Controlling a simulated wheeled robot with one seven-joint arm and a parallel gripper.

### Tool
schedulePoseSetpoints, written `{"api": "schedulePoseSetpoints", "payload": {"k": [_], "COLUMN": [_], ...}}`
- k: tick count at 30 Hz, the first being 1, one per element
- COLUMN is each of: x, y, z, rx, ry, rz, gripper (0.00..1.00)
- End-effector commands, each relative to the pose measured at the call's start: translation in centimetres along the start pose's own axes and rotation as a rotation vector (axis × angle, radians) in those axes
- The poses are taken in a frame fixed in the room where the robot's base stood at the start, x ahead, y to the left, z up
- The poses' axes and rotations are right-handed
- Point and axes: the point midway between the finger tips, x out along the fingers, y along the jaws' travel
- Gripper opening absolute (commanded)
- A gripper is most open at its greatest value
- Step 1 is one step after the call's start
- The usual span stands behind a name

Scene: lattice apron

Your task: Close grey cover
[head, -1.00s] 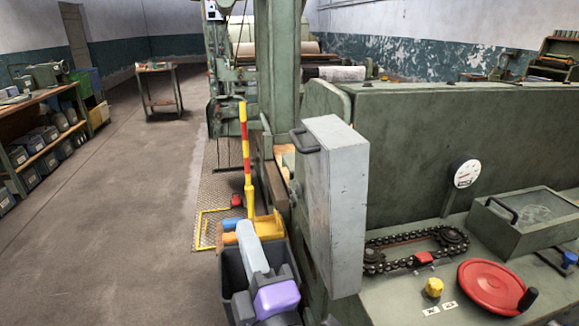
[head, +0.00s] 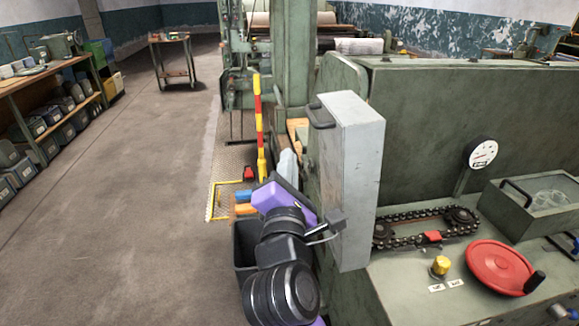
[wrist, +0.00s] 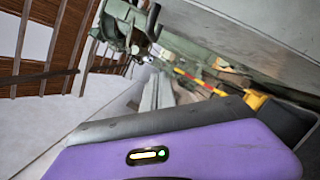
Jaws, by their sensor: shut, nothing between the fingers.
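The grey cover (head: 354,185) is a tall, pale box-like panel standing upright at the left end of the green machine, swung away from the chain (head: 425,226), which lies exposed. Its dark handle (head: 320,112) is at its upper left edge. My gripper (head: 287,158) is left of the cover, below the handle in the picture, and partly hidden by my purple hand. It appears apart from the cover. In the wrist view my pale fingers (wrist: 158,88) lie together, shut and empty, beyond the purple hand.
A red handwheel (head: 500,267), a yellow knob (head: 440,266) and a gauge (head: 481,152) are on the machine right of the cover. A red-yellow post (head: 259,125) stands behind my gripper. A dark bin (head: 243,245) is beside my arm.

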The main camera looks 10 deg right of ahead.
Motion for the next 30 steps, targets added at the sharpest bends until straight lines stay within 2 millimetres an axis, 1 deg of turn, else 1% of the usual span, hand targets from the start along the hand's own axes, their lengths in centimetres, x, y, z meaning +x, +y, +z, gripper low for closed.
{"api": "schedulePoseSetpoints", "payload": {"k": [1,8,9,10,15,20,30], "x": [1.1,5.5,5.7,5.7,6.1,6.2,6.2], "y": [0.2,0.1,0.3,0.3,0.2,0.1,0.0], "z": [0.2,0.2,1.1,1.6,3.3,3.9,3.9], "rx": [0.001,0.002,0.004,0.002,0.002,0.002,0.002], "ry": [-0.002,-0.001,-0.002,-0.002,0.000,0.001,0.001], "rz": [-0.002,-0.001,-0.001,-0.001,0.001,0.002,0.001], "gripper": [0.00,0.00,0.00,0.00,0.00,0.00,0.00]}}
